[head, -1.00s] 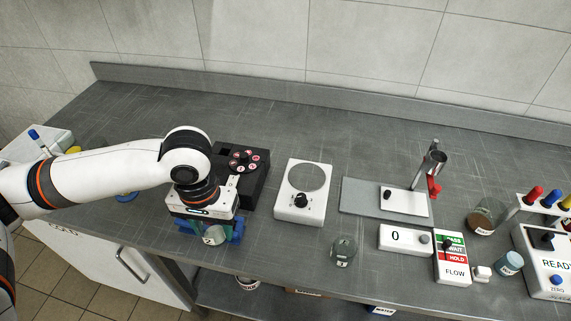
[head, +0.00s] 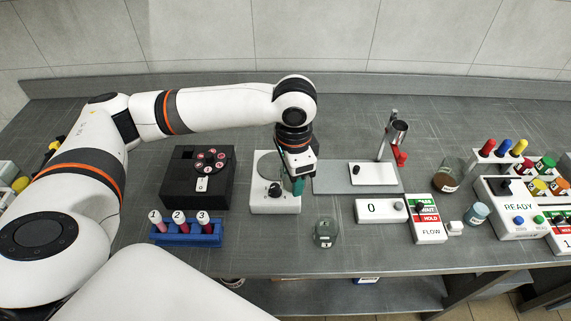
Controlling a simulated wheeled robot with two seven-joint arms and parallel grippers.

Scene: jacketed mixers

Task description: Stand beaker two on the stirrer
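The stirrer (head: 262,204) is a white box with a round grey plate (head: 268,163) and a black knob. No vessel shows on the visible part of the plate. A small glass beaker (head: 325,233) stands on the bench right of and in front of the stirrer; its label is too small to read. My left gripper (head: 297,187) points down at the stirrer's right side, behind and left of this beaker and apart from it. Its wrist hides part of the plate's right edge. Only a teal finger shows, so its opening cannot be told. My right gripper is not in view.
A blue rack (head: 186,239) with three numbered tubes and a black device (head: 198,178) stand left. Bench behind is clear.

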